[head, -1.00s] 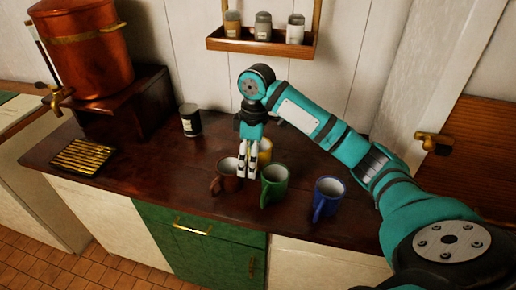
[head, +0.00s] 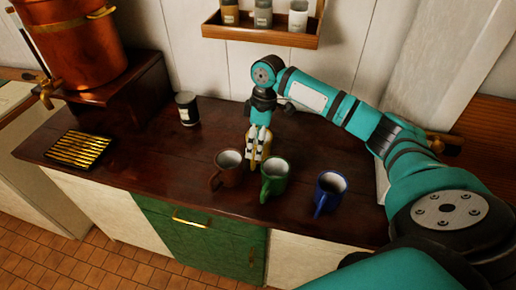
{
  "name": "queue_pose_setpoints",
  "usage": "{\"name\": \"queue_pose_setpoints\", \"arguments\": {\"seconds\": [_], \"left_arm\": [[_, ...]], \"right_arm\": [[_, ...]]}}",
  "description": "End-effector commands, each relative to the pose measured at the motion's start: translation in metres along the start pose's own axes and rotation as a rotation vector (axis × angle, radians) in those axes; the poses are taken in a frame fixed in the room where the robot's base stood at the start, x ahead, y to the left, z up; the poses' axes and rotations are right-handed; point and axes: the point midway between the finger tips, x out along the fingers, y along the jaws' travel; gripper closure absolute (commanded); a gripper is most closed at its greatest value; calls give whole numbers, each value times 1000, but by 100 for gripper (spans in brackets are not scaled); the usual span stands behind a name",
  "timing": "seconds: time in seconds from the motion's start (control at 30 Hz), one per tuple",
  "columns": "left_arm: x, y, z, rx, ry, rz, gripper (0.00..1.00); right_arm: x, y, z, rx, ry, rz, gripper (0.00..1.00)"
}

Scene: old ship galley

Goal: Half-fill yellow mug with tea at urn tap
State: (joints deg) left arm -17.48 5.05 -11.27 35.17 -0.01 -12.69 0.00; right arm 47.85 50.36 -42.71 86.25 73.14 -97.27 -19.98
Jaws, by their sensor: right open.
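The yellow mug (head: 267,145) stands on the dark wooden counter behind the brown mug (head: 229,161) and the green mug (head: 274,181). My right gripper (head: 256,165) points down at it, open, with its fingers in front of the mug and hiding much of it. I cannot tell whether the fingers touch the mug. The copper urn (head: 75,45) stands on a dark wooden stand at the back left. Its brass tap (head: 47,95) sticks out above the left end of the counter. My left gripper is not in view.
A blue mug (head: 329,190) stands right of the green one. A slatted brass drip tray (head: 78,150) lies at the counter's left. A dark jar (head: 187,108) stands at the back. A wall shelf (head: 262,37) holds small jars. The counter between tray and mugs is clear.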

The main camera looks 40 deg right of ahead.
Motion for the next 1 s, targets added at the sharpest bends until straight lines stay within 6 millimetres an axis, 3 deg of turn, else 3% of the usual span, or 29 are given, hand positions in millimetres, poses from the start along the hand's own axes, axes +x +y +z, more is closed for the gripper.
{"name": "queue_pose_setpoints", "arguments": {"seconds": [0.2, 0.43, 0.7, 1.0], "left_arm": [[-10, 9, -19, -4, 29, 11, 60], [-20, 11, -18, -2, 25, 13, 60], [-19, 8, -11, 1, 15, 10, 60], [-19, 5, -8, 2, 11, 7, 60]], "right_arm": [[17, 0, -1, 0, -2, -2, 26], [50, 2, -1, -1, 0, 0, 26], [55, 2, -1, -1, 1, 2, 26], [55, 2, -1, -1, 1, 1, 62]]}}
